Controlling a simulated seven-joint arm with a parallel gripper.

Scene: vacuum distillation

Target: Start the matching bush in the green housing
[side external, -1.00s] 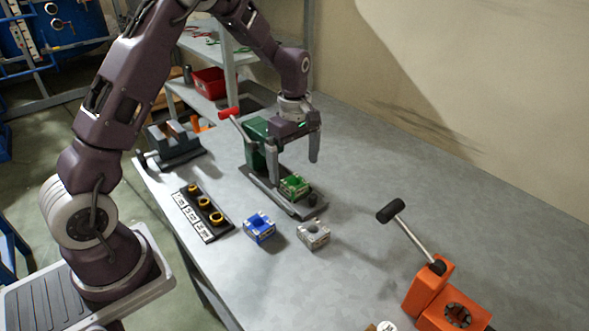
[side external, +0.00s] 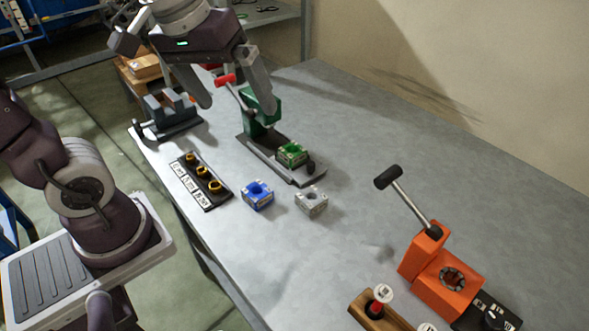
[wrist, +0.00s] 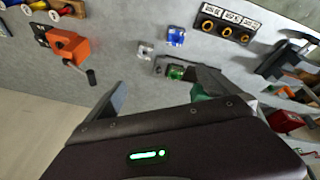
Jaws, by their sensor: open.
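The green housing (side external: 291,153) sits on the base plate of the green press (side external: 262,108), which has a red-handled lever. Three brass-coloured bushes (side external: 202,171) stand in a row on a black rack (side external: 217,198) with white labels; the label text is too small to read surely. My gripper (side external: 237,100) is open and empty, raised above the table near the press and partly covering it. In the wrist view, the green housing (wrist: 176,73) shows between my spread fingers (wrist: 157,77), and the bushes (wrist: 226,30) lie beyond, at upper right.
A blue housing (side external: 257,195) and a grey housing (side external: 311,200) stand on the table in front of the press. An orange press (side external: 440,275) with a raised lever is at right. A grey fixture (side external: 172,115) stands at the far left edge. The table's right rear is clear.

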